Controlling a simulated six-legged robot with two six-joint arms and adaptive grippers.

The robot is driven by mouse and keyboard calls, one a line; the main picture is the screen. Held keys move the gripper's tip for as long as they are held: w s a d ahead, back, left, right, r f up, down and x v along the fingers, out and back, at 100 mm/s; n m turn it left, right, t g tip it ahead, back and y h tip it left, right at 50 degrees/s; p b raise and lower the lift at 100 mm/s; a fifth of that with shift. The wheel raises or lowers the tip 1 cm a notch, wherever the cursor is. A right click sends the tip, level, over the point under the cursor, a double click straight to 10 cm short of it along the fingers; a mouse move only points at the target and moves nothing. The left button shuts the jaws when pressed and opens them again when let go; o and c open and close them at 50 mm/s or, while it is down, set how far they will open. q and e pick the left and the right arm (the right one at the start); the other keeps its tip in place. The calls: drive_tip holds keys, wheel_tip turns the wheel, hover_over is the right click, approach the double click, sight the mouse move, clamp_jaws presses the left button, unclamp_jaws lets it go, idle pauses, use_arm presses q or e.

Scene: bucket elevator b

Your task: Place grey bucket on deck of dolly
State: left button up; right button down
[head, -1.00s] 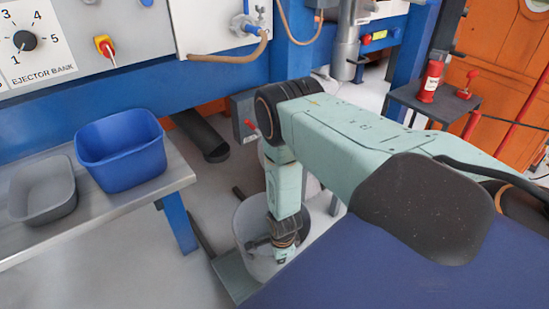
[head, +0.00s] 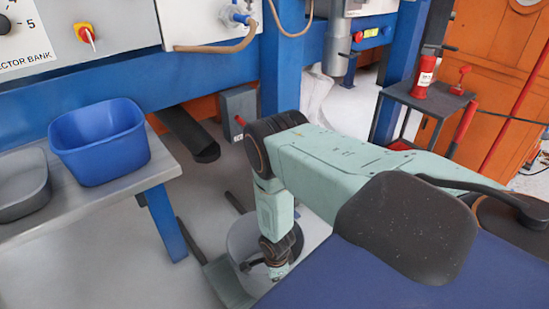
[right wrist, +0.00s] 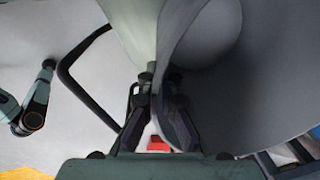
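The grey bucket (head: 240,240) is a round, pale vessel low in the middle of the head view, partly covered by my right arm. My right gripper (head: 270,268) is at its rim, pointing down. In the right wrist view the fingers (right wrist: 157,82) sit on either side of the bucket's wall and appear closed on it; the bucket (right wrist: 265,75) fills the right side. A flat grey-green plate (head: 228,285), perhaps the dolly's deck, shows low beside the bucket. I cannot tell whether the bucket is over it. My left gripper is out of view.
A bench (head: 165,165) at the left holds a blue tub (head: 98,145) and a grey tub (head: 22,185). A blue machine frame (head: 283,75) stands behind. A dark stand (head: 415,100) with a red bottle jack (head: 424,75) is back right. A black bent bar (right wrist: 70,80) shows beside the bucket.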

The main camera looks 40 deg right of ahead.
drive_tip(key=shift+f, duration=0.1)
drive_tip(key=c, duration=1.5)
unclamp_jaws()
drive_tip(key=shift+r, duration=0.3)
wheel_tip(320, 180, up, 12)
drive_tip(key=s+p, duration=0.1)
drive_tip(key=p, duration=0.7)
drive_tip(key=s+a+r+n, duration=0.4)
drive_tip(key=s+n, duration=0.2)
drive_tip(key=n, duration=0.1)
drive_tip(key=s+a+r+n, duration=0.4)
drive_tip(key=s+n, duration=0.2)
drive_tip(key=n, duration=0.2)
drive_tip(key=s+a+r+n+g, duration=0.1)
drive_tip(key=s+a+r+n, duration=0.3)
drive_tip(key=s+n, duration=0.3)
drive_tip(key=shift+a+r+n+y, duration=0.2)
drive_tip(key=shift+n+y, duration=0.1)
drive_tip(key=shift+n, duration=0.4)
